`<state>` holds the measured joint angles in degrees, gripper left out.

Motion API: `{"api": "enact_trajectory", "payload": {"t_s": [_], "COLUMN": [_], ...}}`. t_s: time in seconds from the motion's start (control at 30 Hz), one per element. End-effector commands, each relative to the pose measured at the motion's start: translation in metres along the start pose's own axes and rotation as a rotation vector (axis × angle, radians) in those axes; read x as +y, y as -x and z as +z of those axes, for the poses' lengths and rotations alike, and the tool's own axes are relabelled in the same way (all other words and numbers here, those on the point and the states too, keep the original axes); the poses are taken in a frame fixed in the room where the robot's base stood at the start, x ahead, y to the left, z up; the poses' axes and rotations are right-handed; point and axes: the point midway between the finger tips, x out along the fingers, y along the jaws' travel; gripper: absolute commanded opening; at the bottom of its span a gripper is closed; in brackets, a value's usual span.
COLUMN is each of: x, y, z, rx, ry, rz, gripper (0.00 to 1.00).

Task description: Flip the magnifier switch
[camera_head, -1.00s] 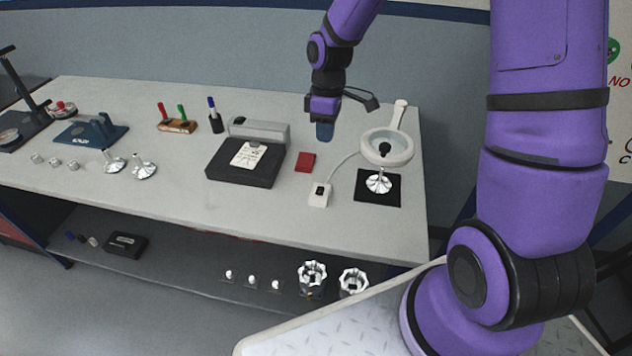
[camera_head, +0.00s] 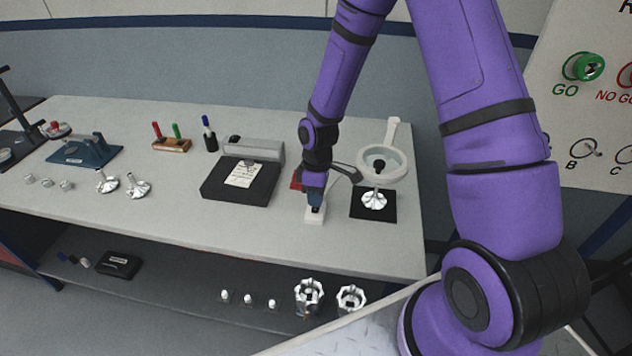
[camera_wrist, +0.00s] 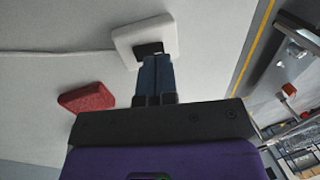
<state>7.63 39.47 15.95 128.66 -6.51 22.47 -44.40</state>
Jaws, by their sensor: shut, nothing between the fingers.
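The magnifier switch is a small white box (camera_head: 315,216) on the table, left of the black mat. In the wrist view the switch box (camera_wrist: 146,38) has a dark rocker (camera_wrist: 149,50) and a cable leaving to the left. My gripper (camera_head: 315,204) is shut and empty, pointing down with its fingertips at the rocker. In the wrist view the fingertips (camera_wrist: 155,62) overlap the near edge of the rocker; I cannot tell whether they touch or press it. The magnifier (camera_head: 384,165), a white ring lens, stands to the right of my gripper.
A red block (camera_head: 296,180) is just behind my gripper, partly hidden. A silver part stands on a black mat (camera_head: 360,208) close on the right. A black device (camera_head: 232,190) with a paper label is on the left. Bare table lies in front of the switch.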

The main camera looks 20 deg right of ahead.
Motion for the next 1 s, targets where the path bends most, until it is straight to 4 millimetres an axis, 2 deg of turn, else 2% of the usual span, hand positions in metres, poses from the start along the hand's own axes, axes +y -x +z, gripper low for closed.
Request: {"api": "enact_trajectory", "payload": {"t_s": [0.2,0.63,1.0], "x": [0.0,0.0,-0.002], "y": [-0.015,-0.016,-0.029], "z": [0.0,0.0,0.001], "rx": [-0.001,-0.001,-0.003], "ry": [0.0,0.001,0.002], "rz": [0.0,0.008,0.111], "gripper": [0.0,0.0,0.0]}}
